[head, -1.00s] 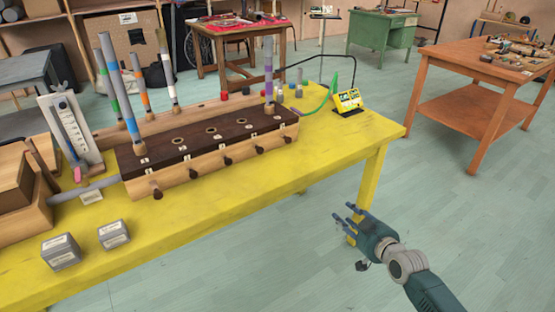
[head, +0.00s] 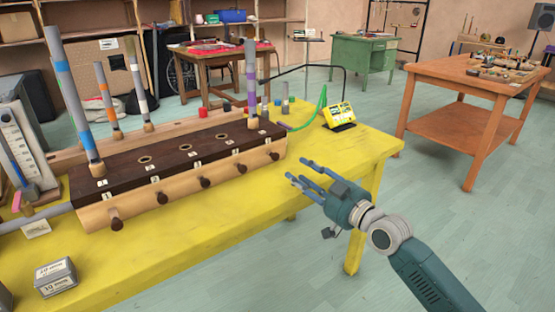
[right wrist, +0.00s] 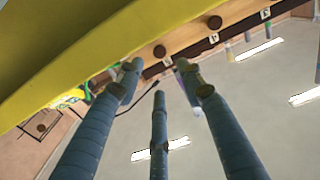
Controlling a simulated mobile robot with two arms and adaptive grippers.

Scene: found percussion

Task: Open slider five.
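The dark-topped wooden slider chest (head: 180,170) lies along the yellow bench, with several round dark knobs on its front. The knob of slider five (head: 275,156) is the rightmost one, at the far right end. In the right wrist view it seems to be the nearest knob (right wrist: 160,51), beyond and between the fingertips. A grey tube with a purple band (head: 251,85) stands upright at that end. My right gripper (head: 301,173) is open and empty, in front of and to the right of the knob, apart from it. My left gripper is out of view.
The yellow bench (head: 340,150) has its right corner just behind my right gripper. A yellow device (head: 338,115) with a green cable sits there. Grey weight blocks (head: 56,277) lie at the front left. Open floor lies to the right, before an orange table (head: 455,80).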

